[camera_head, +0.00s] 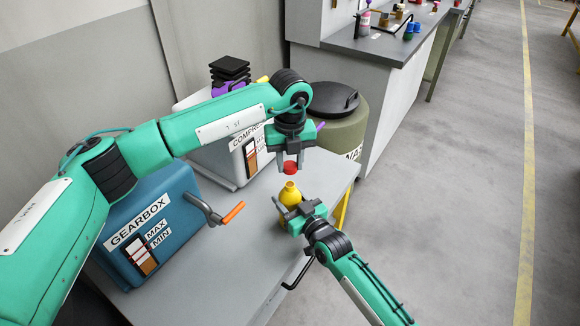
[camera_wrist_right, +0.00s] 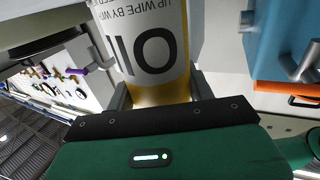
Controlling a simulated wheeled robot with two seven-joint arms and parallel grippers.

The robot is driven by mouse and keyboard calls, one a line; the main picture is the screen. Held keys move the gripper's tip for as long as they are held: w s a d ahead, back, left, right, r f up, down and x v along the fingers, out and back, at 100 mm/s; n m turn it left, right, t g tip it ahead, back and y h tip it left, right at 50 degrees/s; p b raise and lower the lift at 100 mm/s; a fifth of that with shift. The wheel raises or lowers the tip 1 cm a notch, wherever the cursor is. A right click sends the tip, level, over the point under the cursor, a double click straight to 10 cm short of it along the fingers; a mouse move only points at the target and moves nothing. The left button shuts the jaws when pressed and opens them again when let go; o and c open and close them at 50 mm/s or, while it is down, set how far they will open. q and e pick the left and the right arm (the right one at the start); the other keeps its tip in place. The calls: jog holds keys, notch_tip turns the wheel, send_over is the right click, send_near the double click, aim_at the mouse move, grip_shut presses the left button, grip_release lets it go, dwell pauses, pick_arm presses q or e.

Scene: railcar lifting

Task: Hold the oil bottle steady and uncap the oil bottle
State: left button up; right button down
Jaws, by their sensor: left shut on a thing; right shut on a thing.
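The yellow oil bottle (camera_head: 290,195) stands upright near the right edge of the grey table, its neck uncovered. My right gripper (camera_head: 293,216) is shut on the bottle's body from the lower right. In the right wrist view the bottle's white "OIL" label (camera_wrist_right: 150,45) fills the space between the fingers. My left gripper (camera_head: 290,162) points down above the bottle and is shut on the red cap (camera_head: 290,169). The cap is off the bottle, with a small gap between it and the neck.
A blue gearbox box (camera_head: 150,225) with an orange-handled crank (camera_head: 232,213) stands at the left on the grey table (camera_head: 235,265). A white compressor box (camera_head: 225,160) is behind. An olive drum (camera_head: 350,120) with a black lid stands beyond the table. Open floor lies to the right.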

jog(key=shift+c, duration=2.3)
grip_release()
